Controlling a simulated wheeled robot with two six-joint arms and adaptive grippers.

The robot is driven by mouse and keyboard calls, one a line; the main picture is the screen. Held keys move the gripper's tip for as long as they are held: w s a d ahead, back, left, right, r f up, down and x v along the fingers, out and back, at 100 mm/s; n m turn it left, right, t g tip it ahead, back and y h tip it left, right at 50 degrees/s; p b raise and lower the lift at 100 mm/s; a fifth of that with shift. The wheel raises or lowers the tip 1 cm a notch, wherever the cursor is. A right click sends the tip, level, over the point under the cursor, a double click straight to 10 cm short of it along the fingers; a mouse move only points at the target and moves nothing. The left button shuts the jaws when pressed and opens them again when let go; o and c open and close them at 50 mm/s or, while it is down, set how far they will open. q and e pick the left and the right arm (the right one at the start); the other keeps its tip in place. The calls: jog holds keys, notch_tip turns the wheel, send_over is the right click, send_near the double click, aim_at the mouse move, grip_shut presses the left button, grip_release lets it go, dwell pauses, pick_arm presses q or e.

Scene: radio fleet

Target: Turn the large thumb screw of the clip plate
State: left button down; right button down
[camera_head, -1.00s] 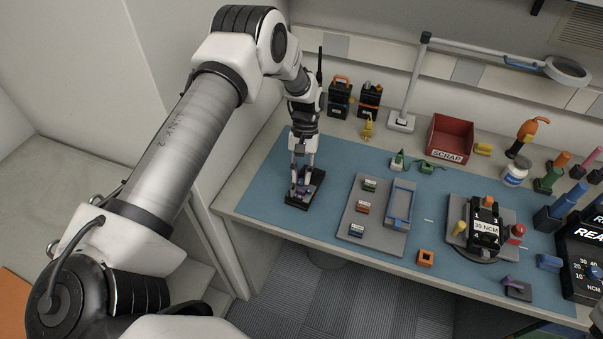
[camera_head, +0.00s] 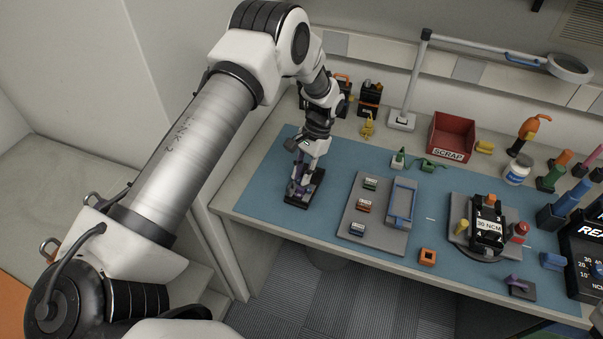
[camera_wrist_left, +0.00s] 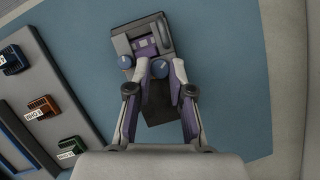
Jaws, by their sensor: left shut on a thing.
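The clip plate (camera_head: 297,200) is a dark plate with purple parts at the left of the blue mat; it also shows in the left wrist view (camera_wrist_left: 163,112). My left gripper (camera_head: 302,188), also in the left wrist view (camera_wrist_left: 160,74), is over the plate and shut on the large thumb screw. The fingers hide part of the screw in the head view. My right gripper is not in view.
A grey tray (camera_head: 385,232) with small labelled blocks lies to the right of the plate. Black radios (camera_head: 369,99) stand behind. A red scrap bin (camera_head: 452,131), a lamp (camera_head: 402,121) and a 30 NCM fixture (camera_head: 487,236) are farther right. Mat around the plate is clear.

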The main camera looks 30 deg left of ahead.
pick_arm(q)
jog(key=m, duration=0.2)
jog(key=m+y, duration=0.1)
jog(key=m, duration=0.1)
jog(key=shift+s+d+f+m+y, duration=0.1)
jog(key=shift+d+m+y, duration=0.1)
jog(key=shift+m+y, duration=0.1)
jog(key=shift+d+m+t+y+p, duration=0.1)
jog(key=shift+m+t+y+p, duration=0.4)
jog(key=shift+m, duration=1.1)
jog(key=shift+s+t, duration=0.1)
jog(key=shift+t, duration=0.2)
jog(key=c, duration=1)
grip_release()
jog(key=shift+c, duration=0.2)
jog(key=shift+f, duration=0.1)
jog(key=v, duration=0.8)
